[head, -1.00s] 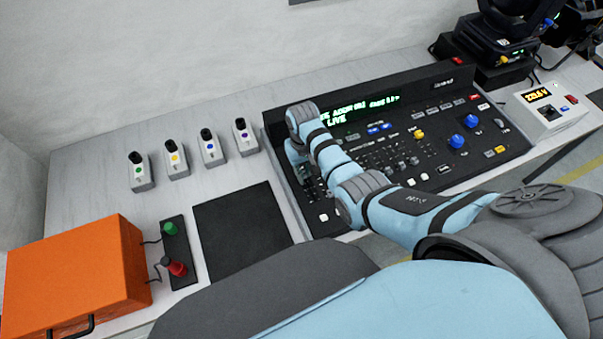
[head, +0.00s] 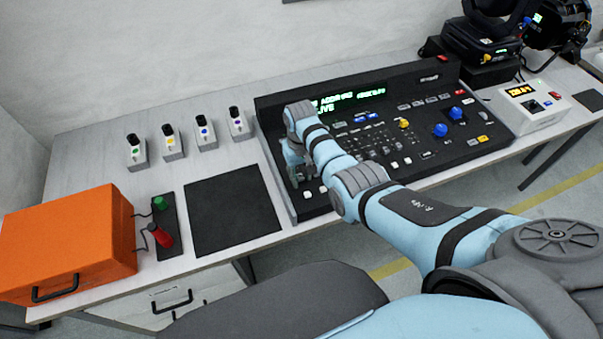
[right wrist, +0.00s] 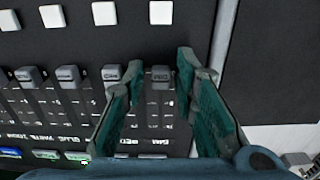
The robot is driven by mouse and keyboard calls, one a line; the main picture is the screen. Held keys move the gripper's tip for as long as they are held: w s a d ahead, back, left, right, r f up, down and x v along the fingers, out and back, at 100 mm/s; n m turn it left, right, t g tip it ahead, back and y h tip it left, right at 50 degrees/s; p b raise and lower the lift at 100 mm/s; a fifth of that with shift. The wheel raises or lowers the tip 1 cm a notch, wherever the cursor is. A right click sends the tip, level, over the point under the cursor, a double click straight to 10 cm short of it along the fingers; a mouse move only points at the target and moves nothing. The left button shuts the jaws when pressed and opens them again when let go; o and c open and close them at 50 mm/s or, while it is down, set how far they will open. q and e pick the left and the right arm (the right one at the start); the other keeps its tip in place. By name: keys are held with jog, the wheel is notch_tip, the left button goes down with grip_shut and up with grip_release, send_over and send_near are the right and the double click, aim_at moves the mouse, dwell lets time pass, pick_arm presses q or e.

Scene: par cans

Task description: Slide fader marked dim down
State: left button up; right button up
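The fader marked dim (right wrist: 160,76) is a grey cap in the right wrist view, at the end of a row of similar caps. It sits level with its neighbours, at the end of its slot nearer the white buttons. My right gripper (right wrist: 161,62) has its two fingers on either side of this cap, with small gaps showing, so it looks open. In the head view my right gripper (head: 301,176) points down over the left end of the black console (head: 463,154); the dim fader is hidden there. My left gripper is not in view.
Other fader caps (right wrist: 67,76) and white buttons (right wrist: 104,13) lie close to the fingers. A small meter box (head: 535,108) stands right.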

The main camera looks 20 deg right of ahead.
aim_at(302, 177)
jog(key=shift+d, duration=0.1)
jog(key=shift+w+r, duration=0.1)
jog(key=shift+w, duration=0.05)
notch_tip(302, 177, up, 12)
dwell(0.3)
